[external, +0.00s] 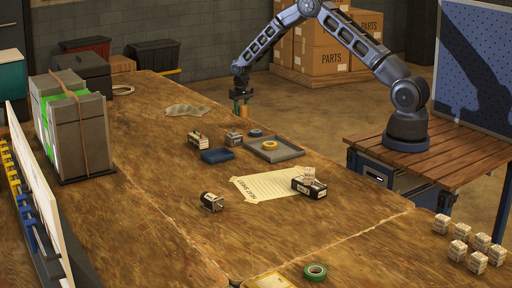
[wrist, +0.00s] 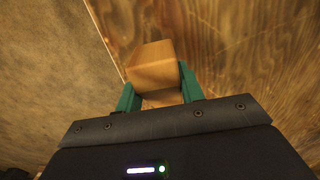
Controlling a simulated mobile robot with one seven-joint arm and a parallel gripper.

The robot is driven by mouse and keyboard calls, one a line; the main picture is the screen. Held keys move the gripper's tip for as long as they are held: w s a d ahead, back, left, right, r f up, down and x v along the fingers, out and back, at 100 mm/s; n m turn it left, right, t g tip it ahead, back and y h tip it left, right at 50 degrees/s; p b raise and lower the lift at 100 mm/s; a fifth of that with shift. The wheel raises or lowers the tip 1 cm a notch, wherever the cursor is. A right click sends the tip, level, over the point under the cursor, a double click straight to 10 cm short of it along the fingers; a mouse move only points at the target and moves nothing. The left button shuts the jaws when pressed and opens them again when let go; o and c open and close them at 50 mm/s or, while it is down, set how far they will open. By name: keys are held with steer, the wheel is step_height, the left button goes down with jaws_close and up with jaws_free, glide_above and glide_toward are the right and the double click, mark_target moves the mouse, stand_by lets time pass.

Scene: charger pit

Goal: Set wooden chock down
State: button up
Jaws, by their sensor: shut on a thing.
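The wooden chock (wrist: 153,66) is a light brown block held between the teal fingers of my gripper (wrist: 157,84) in the wrist view. In the external view my gripper (external: 241,108) points down at the far right edge of the wooden table (external: 160,185), and the chock shows only as a small brown patch between the fingers. The wrist view shows the table edge running behind the chock, with table top to the right and floor to the left. I cannot tell whether the chock touches the table.
A grey tray (external: 290,154) with tape rolls, a blue tray (external: 217,156) and small boxed parts stand nearer on the table. A paper sheet (external: 262,186) and a black box (external: 309,188) lie mid-table. A strapped stack (external: 70,130) stands left. The table's left middle is clear.

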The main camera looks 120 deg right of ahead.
mark_target(242, 125)
steer(key=shift+f, duration=2.2)
steer(key=shift+f, duration=0.2)
steer(key=o, duration=1)
steer(key=shift+o, duration=0.2)
steer(key=shift+r, duration=0.1)
step_height(242, 125, up, 12)
steer(key=shift+r, duration=0.1)
